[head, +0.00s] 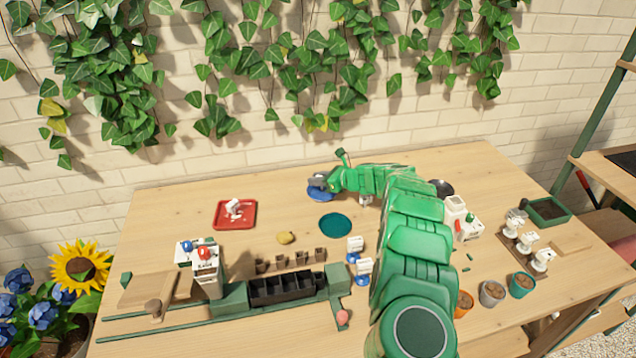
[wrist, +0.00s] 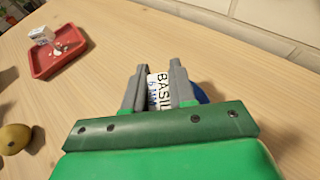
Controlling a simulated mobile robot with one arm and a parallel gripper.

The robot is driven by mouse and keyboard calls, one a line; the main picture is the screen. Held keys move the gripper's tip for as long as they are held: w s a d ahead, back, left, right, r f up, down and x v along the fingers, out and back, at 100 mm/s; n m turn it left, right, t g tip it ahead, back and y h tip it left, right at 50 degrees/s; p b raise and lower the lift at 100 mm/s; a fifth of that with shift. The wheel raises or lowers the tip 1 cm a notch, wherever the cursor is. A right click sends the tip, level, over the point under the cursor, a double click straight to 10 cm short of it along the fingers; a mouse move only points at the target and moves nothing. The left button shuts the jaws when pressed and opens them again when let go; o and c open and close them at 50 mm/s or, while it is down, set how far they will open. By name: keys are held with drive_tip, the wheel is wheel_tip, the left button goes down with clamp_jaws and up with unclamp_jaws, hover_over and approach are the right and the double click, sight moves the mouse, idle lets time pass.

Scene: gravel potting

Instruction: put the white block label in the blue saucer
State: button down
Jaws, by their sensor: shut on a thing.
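My green arm reaches to the back of the table. In the wrist view my gripper (wrist: 160,88) is shut on the white block label (wrist: 159,92), which has BASIL printed on it. The blue saucer (wrist: 202,95) shows partly behind the right finger there. In the head view my gripper (head: 317,182) is over the blue saucer (head: 318,196), whose front rim shows below it. The label cannot be made out in the head view. I cannot tell whether the label touches the saucer.
A red tray (head: 221,221) with a white block stands to the left; a teal saucer (head: 335,225) lies in front. A yellowish lump (head: 284,238), small brown pots and a black planter tray (head: 287,287) are nearer. Small white-and-blue items (head: 355,245) stand beside my arm.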

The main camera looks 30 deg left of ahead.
drive_tip(key=shift+f, duration=0.65)
drive_tip(key=shift+f, duration=0.1)
drive_tip(key=c, duration=0.9)
unclamp_jaws()
drive_tip(key=shift+c, duration=0.2)
drive_tip(key=shift+d+r, duration=0.45)
drive_tip(key=shift+d, duration=0.15)
drive_tip(key=shift+v, duration=5.3)
drive_tip(key=shift+d+f, duration=0.1)
